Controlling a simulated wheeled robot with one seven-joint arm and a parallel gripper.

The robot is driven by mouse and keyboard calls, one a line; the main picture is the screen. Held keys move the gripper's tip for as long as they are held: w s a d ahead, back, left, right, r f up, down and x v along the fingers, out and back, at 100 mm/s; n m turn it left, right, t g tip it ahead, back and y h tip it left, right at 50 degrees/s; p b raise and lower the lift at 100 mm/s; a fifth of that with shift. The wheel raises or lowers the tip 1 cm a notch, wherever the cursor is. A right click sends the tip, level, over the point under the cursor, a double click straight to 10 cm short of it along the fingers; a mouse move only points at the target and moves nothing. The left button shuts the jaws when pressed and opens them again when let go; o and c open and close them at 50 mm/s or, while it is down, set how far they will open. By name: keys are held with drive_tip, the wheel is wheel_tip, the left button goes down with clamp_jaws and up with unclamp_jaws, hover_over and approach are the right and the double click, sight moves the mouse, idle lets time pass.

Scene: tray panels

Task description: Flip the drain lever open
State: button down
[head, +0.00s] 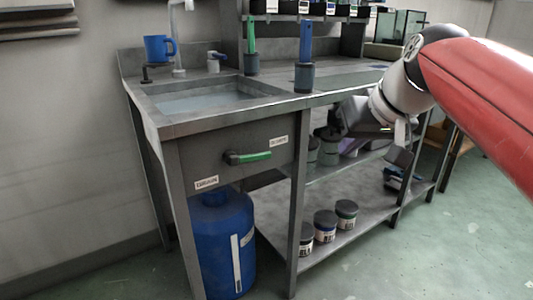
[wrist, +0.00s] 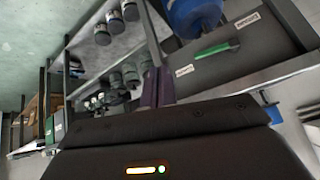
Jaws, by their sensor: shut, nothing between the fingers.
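The drain lever is a green-gripped handle (head: 250,157) on a dark pivot, mounted on the grey front panel (head: 190,156) below the sink. It lies nearly level, its green end pointing right in the head view. One small white label sits low to its left and another high to its right; I cannot read them surely. The lever also shows in the wrist view (wrist: 214,50), at the upper right. My gripper (wrist: 157,76) is shut and empty, apart from the lever. In the head view it is at the right of the lever, in front of the bench, its fingertips hard to make out.
A blue drum (head: 222,240) stands under the panel. A bench leg (head: 298,200) rises between the lever and my gripper. Several jars (head: 325,225) stand on the lower shelf. A blue mug (head: 158,48) and upright green and blue-handled tools stand on top. Floor in front is clear.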

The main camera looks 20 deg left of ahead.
drive_tip(key=w+a+r+n+y+b, duration=0.1)
drive_tip(key=w+a+r+n, duration=0.1)
drive_tip(key=a, duration=0.4)
drive_tip(key=w+a+r+n+g+y+b, duration=0.1)
drive_tip(key=w+a+n+y, duration=0.1)
drive_tip(key=w+a, duration=0.2)
drive_tip(key=shift+a+r, duration=0.4)
drive_tip(key=shift+a, duration=0.7)
drive_tip(key=b, duration=0.2)
hover_over(248, 156)
drive_tip(key=w+d, duration=0.3)
drive_tip(key=d, duration=0.1)
wheel_tip(248, 156, down, 7)
drive_tip(key=f, duration=0.1)
drive_tip(key=f+b, duration=0.1)
drive_tip(key=f, duration=0.2)
drive_tip(key=shift+s+a+b, duration=0.2)
drive_tip(key=shift+s+b, duration=0.15)
drive_tip(key=shift+b, duration=0.05)
drive_tip(key=shift+w+p, duration=0.1)
drive_tip(key=shift+p, duration=0.2)
